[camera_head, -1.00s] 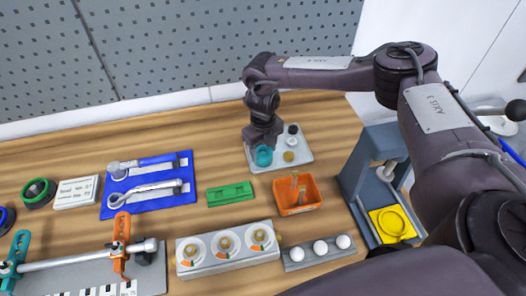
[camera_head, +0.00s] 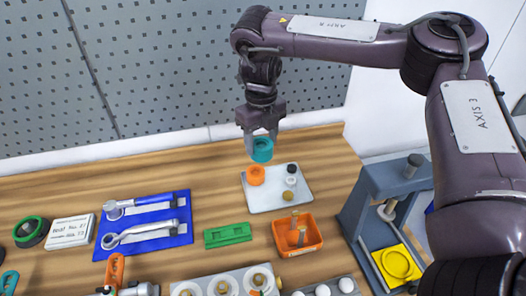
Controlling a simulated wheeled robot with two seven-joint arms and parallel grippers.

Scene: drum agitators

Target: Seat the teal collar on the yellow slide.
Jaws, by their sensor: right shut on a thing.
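The teal collar (camera_head: 262,150) is a short ring, held in the air above the grey tray (camera_head: 262,202). My right gripper (camera_head: 261,141) points down and is shut on the teal collar. The yellow slide (camera_head: 380,275) is a flat plate with a round ring recess, at the lower right in the base of a blue-grey press (camera_head: 377,190). The press's plunger hangs above and behind the slide. The collar is well to the left of the slide and apart from it. My left gripper is not in view.
On the grey tray stand an orange ring (camera_head: 256,175), a black-and-white piece (camera_head: 291,174) and a brass piece (camera_head: 288,195). An orange bin (camera_head: 281,243) with brass pegs lies between tray and press. A green block (camera_head: 228,235) and a blue tool mat (camera_head: 108,246) are left.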

